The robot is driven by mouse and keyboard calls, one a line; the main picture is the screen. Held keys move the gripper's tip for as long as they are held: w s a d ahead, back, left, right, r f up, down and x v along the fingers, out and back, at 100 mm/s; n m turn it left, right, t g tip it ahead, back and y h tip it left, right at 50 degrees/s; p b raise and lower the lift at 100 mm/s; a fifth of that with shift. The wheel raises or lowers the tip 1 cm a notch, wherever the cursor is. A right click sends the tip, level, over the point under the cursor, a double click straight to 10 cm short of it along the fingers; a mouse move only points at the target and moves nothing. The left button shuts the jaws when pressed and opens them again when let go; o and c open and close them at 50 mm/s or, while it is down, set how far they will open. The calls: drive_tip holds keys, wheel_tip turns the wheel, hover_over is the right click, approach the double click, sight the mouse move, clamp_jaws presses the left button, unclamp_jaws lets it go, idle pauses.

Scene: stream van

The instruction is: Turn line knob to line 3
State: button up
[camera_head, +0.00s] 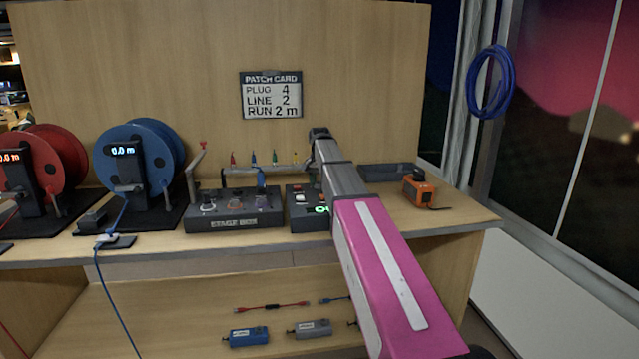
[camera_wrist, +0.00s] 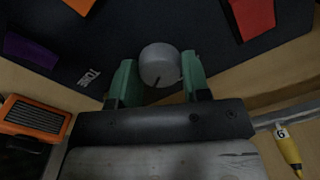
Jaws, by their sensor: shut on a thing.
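In the wrist view a round grey knob (camera_wrist: 160,62) with a dark mark on its edge stands on a dark panel (camera_wrist: 110,40). My gripper (camera_wrist: 158,70) has its two green fingers on either side of this knob and is shut on it. White lettering on the panel near the left finger looks like "TONE"; I cannot read a line number at the knob. In the head view my arm covers the gripper and knob; part of a dark control box (camera_head: 305,222) with a green display shows beside the arm.
The patch card (camera_head: 271,96) reads plug 4, line 2, run 2 m. The stage box (camera_head: 234,212) stands left of the control box. Blue (camera_head: 150,165) and red (camera_head: 58,150) reels stand farther left. An orange device (camera_head: 419,190) is at right, a yellow plug (camera_wrist: 290,150) at wrist-view right.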

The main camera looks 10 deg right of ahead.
sight(319, 183)
idle(0.5)
drive_tip(key=o, duration=0.9)
drive_tip(key=shift+r, duration=0.1)
wheel_tip(319, 183, up, 11)
drive_tip(key=shift+s+f, duration=0.1)
drive_tip(key=shift+f, duration=0.1)
